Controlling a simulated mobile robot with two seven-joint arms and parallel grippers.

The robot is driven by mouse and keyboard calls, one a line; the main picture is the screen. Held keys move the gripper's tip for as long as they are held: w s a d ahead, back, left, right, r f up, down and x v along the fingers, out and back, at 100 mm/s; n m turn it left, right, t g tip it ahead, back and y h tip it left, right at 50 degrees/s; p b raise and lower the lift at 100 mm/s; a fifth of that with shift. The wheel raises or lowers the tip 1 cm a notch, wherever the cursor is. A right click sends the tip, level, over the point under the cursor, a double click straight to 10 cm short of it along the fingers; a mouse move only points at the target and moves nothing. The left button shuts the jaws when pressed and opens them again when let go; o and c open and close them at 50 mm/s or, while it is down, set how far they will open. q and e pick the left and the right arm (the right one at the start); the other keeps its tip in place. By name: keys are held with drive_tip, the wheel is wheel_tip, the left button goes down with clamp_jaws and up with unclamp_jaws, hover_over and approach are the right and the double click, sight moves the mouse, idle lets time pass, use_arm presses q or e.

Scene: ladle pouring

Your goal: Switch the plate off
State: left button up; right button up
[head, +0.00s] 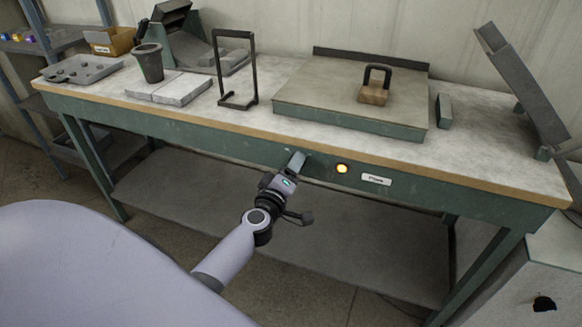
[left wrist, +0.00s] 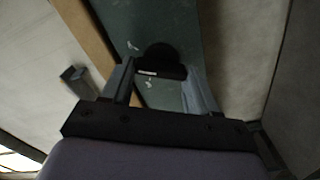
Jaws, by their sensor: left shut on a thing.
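The plate (head: 310,90) is a flat grey slab with a green front edge on top of the bench. On the bench's green front rail, a round yellow lamp (head: 342,168) is lit beside a white label (head: 376,179). My left gripper (head: 297,161) is at the rail, left of the lamp. In the left wrist view, a black knob (left wrist: 160,54) with a white mark sits between the two fingers of my left gripper (left wrist: 160,78), which is shut on it. In the head view the gripper hides the knob. My right gripper is not in view.
On the bench (head: 480,150) stand a wooden block with a black handle (head: 374,94) on the plate, a thin black frame (head: 253,70), a dark crucible (head: 150,63), pale slabs (head: 180,90) and a tilted grey piece (head: 522,85). A lower shelf (head: 350,240) is bare.

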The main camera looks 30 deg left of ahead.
use_arm(q)
drive_tip(key=shift+d+f+n+b, duration=0.1)
drive_tip(key=shift+f+n+b, duration=0.1)
drive_tip(key=shift+n, duration=3.45)
drive_tip(key=shift+f+n+b, duration=0.15)
drive_tip(key=shift+f+n, duration=0.05)
drive_tip(key=shift+n, duration=3.45)
drive_tip(key=o, duration=0.8)
drive_tip(key=shift+r, duration=0.1)
